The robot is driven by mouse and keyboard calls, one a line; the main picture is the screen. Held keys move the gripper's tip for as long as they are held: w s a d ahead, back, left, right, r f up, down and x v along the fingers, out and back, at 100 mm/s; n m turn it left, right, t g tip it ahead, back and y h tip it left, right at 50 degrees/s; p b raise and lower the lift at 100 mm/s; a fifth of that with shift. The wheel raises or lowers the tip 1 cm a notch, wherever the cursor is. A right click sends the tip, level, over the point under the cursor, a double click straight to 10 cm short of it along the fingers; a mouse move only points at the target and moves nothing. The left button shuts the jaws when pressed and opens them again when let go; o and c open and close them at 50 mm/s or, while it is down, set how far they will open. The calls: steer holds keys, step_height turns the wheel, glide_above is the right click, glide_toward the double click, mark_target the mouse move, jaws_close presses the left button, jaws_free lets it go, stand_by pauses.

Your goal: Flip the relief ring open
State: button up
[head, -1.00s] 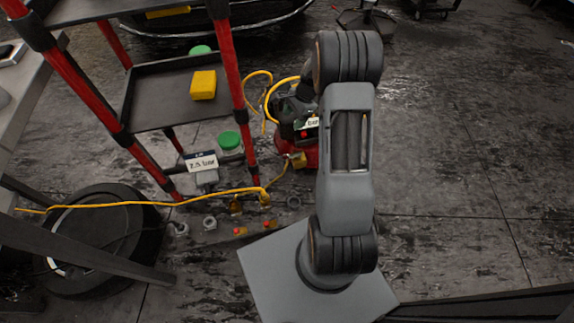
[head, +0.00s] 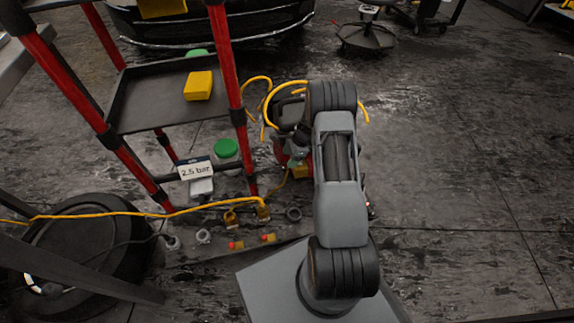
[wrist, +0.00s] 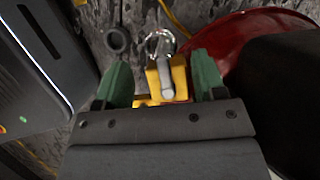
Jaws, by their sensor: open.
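The relief ring (wrist: 161,31) is a thin bright metal loop at the top centre of the wrist view. It is at the far end of a yellow valve block (wrist: 179,76) with a grey pin on it. My gripper (wrist: 162,62) is open, its green fingers on either side of the block, with gaps visible. I cannot tell how far the fingertips are from the ring in depth. In the head view a yellow block (head: 300,170) shows on the compressor (head: 280,153), partly behind my arm. The ring and my gripper are hidden there.
A red rounded body (wrist: 245,38) and a dark block (wrist: 288,95) are close on the right in the wrist view. A dark box (wrist: 40,65) is at left. The red-posted shelf (head: 150,122) and yellow hose (head: 120,205) lie left of my arm. Floor on the right is clear.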

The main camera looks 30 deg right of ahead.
mark_target(285, 164)
steer(key=shift+b+x, duration=0.4)
steer(key=shift+x, duration=1.15)
jaws_close()
